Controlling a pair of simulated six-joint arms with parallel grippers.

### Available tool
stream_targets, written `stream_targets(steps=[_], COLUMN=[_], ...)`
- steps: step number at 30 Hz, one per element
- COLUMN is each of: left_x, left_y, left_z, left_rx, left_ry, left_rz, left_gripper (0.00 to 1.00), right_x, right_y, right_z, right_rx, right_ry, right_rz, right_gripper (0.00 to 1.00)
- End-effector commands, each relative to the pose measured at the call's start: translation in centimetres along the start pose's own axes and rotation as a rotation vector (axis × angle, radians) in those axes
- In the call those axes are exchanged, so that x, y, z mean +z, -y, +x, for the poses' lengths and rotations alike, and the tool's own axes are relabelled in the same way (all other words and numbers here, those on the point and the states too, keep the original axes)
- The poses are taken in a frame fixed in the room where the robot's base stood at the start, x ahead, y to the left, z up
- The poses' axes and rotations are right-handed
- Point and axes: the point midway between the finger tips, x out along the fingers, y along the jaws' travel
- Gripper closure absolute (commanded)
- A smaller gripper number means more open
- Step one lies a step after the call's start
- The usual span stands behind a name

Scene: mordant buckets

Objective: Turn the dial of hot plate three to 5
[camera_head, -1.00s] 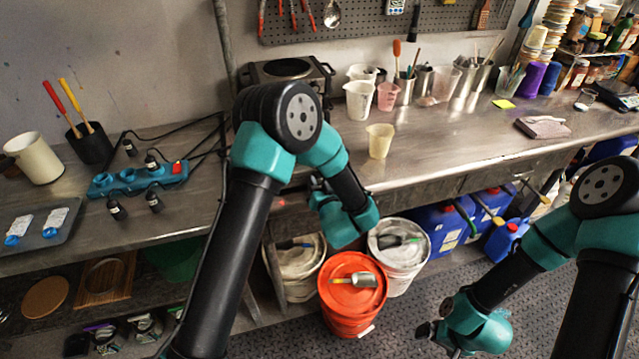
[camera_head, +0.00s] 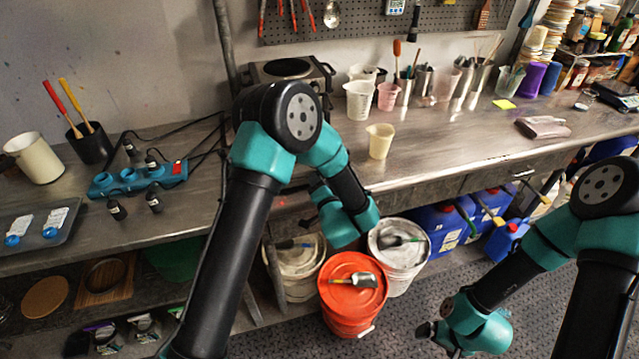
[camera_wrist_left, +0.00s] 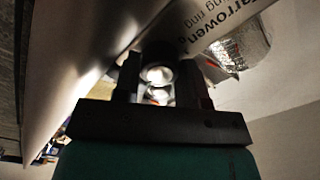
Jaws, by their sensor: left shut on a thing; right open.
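A hot plate (camera_head: 288,68) with a round dark top stands at the back of the bench, behind my left arm. Its front is hidden, and I cannot read a number on it. In the left wrist view, a small round shiny knob-like part (camera_wrist_left: 157,74) sits between the two dark fingers of my left gripper (camera_wrist_left: 157,66), which is shut on it. I cannot read any dial marks there. In the head view, my left wrist hangs near the bench's front edge and its fingers are mostly hidden. My right gripper (camera_head: 426,331) is open, low over the floor at right.
A pale beaker (camera_head: 380,141) stands on the bench right of my left arm. A red-lidded bucket (camera_head: 352,290) and white buckets stand below. A printed white surface (camera_wrist_left: 200,25) is close in the left wrist view.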

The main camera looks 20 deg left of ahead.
Motion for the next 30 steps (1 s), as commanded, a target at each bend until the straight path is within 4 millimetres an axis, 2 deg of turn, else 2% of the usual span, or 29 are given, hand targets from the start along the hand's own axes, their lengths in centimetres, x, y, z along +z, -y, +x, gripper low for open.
stream_targets(steps=[13, 14, 17, 25, 30], left_x=[0.0, 0.0, 0.0, 0.0, 0.0], left_y=[-0.1, -0.1, -0.1, 0.0, -0.1], left_z=[-0.1, -0.1, -0.1, -0.2, -1.3], left_rx=[0.002, 0.002, 0.001, 0.001, 0.003], left_ry=[0.0, 0.0, 0.0, 0.0, -0.001], left_rz=[0.015, 0.015, 0.014, 0.013, 0.012], left_gripper=[0.85, 0.59, 0.51, 0.51, 0.51], right_x=[0.0, 0.0, 0.0, 0.0, 0.0], right_y=[0.0, 0.0, 0.0, 0.0, 0.0], right_z=[0.0, 0.0, 0.0, 0.0, 0.0], right_rx=[0.0, 0.0, 0.0, 0.0, 0.0], right_ry=[0.0, 0.0, 0.0, 0.0, 0.0], right_rz=[0.0, 0.0, 0.0, 0.0, 0.0], right_gripper=[0.0, 0.0, 0.0, 0.0, 0.0])
